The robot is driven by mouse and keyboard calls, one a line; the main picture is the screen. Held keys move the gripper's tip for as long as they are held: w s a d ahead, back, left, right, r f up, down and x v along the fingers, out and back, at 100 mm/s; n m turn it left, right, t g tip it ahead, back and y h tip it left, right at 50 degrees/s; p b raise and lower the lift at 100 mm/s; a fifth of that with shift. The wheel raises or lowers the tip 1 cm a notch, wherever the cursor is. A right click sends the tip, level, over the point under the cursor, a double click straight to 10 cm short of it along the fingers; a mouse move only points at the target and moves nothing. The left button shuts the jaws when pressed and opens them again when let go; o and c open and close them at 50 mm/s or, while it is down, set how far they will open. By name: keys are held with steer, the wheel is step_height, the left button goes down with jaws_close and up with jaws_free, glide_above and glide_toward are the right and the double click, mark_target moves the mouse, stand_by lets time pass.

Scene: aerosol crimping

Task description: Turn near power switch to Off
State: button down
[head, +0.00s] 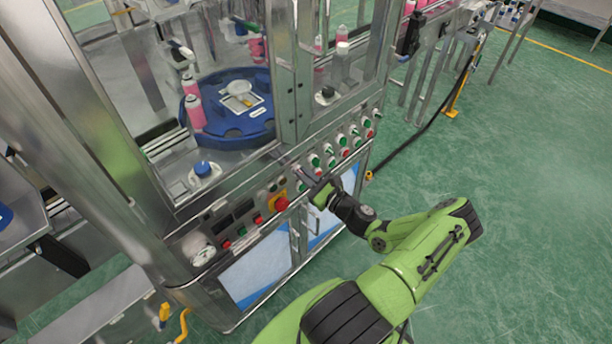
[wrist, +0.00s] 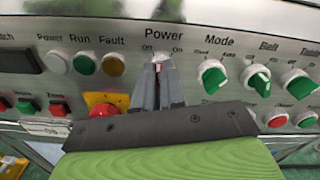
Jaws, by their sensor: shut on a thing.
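The power switch (wrist: 161,57) sits under the "Power" label with its "Off" and "On" marks on the machine's metal control panel. My gripper (wrist: 159,72) is at the switch, with its fingertips shut on it. The fingers hide most of the switch, so which way its knob points cannot be told. In the head view my gripper (head: 314,190) reaches the front panel (head: 240,208) from the right, and the switch is hidden there.
Right of my gripper are green Mode (wrist: 212,76) and Belt (wrist: 257,80) knobs. A red emergency button on a yellow base (wrist: 104,106) is close to the left. Indicator lamps (wrist: 84,64) are further left. Green floor (head: 480,150) is open to the right.

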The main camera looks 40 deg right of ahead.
steer(key=shift+a+n, duration=0.1)
steer(key=shift+n, duration=1.5)
steer(key=c, duration=1.2)
jaws_free()
steer(key=shift+s, duration=0.1)
steer(key=s, duration=1.5)
steer(key=shift+s+d, duration=0.25)
steer(key=shift+s, duration=0.05)
